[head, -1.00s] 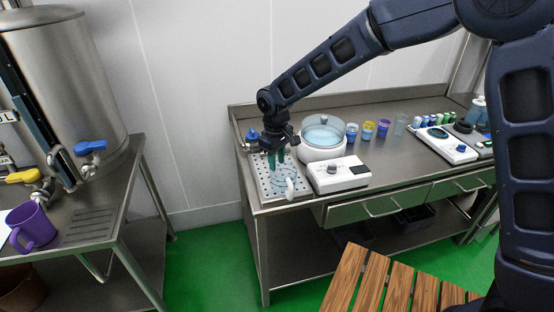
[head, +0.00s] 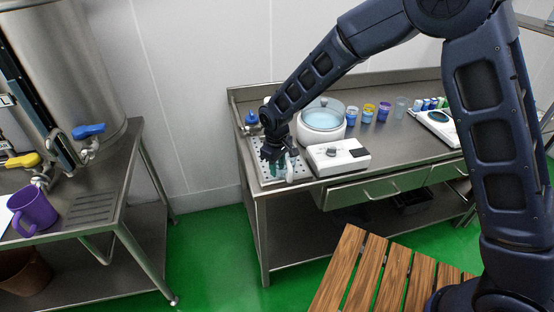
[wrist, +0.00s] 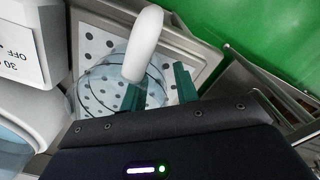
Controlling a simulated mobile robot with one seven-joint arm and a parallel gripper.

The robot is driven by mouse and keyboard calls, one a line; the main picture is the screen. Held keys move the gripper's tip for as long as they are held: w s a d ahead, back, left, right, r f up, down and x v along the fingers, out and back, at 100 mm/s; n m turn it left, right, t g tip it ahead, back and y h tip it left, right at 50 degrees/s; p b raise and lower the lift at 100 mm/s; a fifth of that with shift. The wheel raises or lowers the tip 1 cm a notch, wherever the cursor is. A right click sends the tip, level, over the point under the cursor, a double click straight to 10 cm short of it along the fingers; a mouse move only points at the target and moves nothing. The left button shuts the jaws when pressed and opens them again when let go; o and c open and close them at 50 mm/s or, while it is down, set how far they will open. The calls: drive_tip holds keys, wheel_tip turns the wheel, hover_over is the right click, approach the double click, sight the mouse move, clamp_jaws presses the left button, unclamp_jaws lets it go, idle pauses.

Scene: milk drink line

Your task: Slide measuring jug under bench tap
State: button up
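The measuring jug is clear with a white handle (head: 290,168) and stands on the perforated drip tray (head: 249,158) at the bench's left end. In the wrist view the clear jug body (wrist: 103,85) and its handle (wrist: 147,42) show. My gripper (head: 277,167) is low at the jug and hides most of it in the head view. In the wrist view its green fingertips (wrist: 158,90) are apart, on either side of the handle, with a gap visible on the right. The bench tap (head: 251,119) has a blue top and is behind my gripper, at the tray's back left.
A white round bath (head: 321,137) and a white control box (head: 338,157) stand close right of the tray. Several coloured cups stand further right. A steel urn (head: 65,75) and purple mug (head: 33,208) are on the left table. A slatted wooden top (head: 385,275) is in front.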

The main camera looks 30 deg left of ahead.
drive_tip(key=shift+f, duration=0.2)
clamp_jaws()
idle(0.3)
drive_tip(key=shift+w+a, duration=1.3)
drive_tip(key=shift+w, duration=0.45)
drive_tip(key=shift+w+a, duration=1.25)
drive_tip(key=shift+w, duration=0.55)
drive_tip(key=shift+w+a, duration=1.3)
drive_tip(key=shift+w, duration=0.45)
drive_tip(key=shift+w+a, duration=0.45)
drive_tip(key=shift+w, duration=0.15)
drive_tip(key=shift+w+a+r, duration=0.1)
drive_tip(key=shift+w, duration=0.05)
drive_tip(key=shift+w, duration=0.1)
